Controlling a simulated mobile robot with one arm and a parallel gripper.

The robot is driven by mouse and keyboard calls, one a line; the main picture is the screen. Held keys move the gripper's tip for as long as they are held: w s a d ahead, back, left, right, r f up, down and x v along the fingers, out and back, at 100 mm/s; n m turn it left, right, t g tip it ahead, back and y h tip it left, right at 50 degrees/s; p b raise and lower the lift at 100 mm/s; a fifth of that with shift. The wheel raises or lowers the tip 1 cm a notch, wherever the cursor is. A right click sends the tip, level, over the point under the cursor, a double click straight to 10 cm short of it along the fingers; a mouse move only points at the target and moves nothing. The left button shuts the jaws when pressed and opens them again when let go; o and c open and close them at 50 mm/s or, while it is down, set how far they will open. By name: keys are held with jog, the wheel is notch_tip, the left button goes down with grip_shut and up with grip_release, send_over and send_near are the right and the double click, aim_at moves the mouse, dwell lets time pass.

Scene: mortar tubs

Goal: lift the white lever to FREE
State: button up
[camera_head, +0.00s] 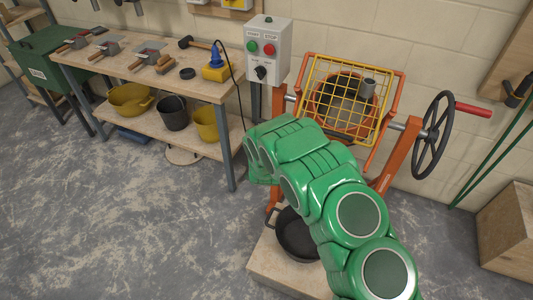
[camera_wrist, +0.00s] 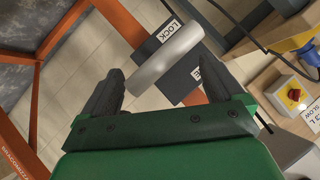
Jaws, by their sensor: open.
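In the wrist view the pale grey-white lever (camera_wrist: 165,58) lies slanted across a dark plate (camera_wrist: 190,72). A LOCK label (camera_wrist: 180,40) is beside its upper end. A second label is mostly hidden, with only its last letter showing, near my right finger. My gripper (camera_wrist: 162,74) is open, with one dark finger on each side of the lever's lower end. Nothing is clamped, and I cannot tell whether a finger touches the lever. In the head view my green arm hides the lever and the gripper.
The orange mixer frame (camera_head: 398,160) carries a yellow grid guard (camera_head: 340,97) and a black handwheel (camera_head: 433,136). A black tub (camera_head: 296,237) stands below. A control box (camera_head: 268,50) and a workbench (camera_head: 150,78) with tools are to the left. The left floor is clear.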

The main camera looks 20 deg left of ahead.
jog(key=shift+v, duration=2.5)
jog(key=shift+c, duration=0.3)
jog(key=shift+f, duration=0.1)
jog(key=shift+c, duration=1.4)
jog(key=shift+w+f+m, duration=0.25)
jog(key=shift+f+m, duration=0.1)
jog(key=shift+m, duration=0.25)
jog(key=c, duration=0.5)
jog(key=shift+w+f+m+t+y, duration=0.15)
jog(key=shift+f+m+t+y, duration=0.15)
jog(key=shift+m+t, duration=0.2)
jog(key=w+a+f+m+t+y, duration=0.2)
jog(key=w+a+m+t, duration=0.2)
jog(key=m, duration=0.4)
jog(key=shift+w+f, duration=0.25)
jog(key=shift+w, duration=0.25)
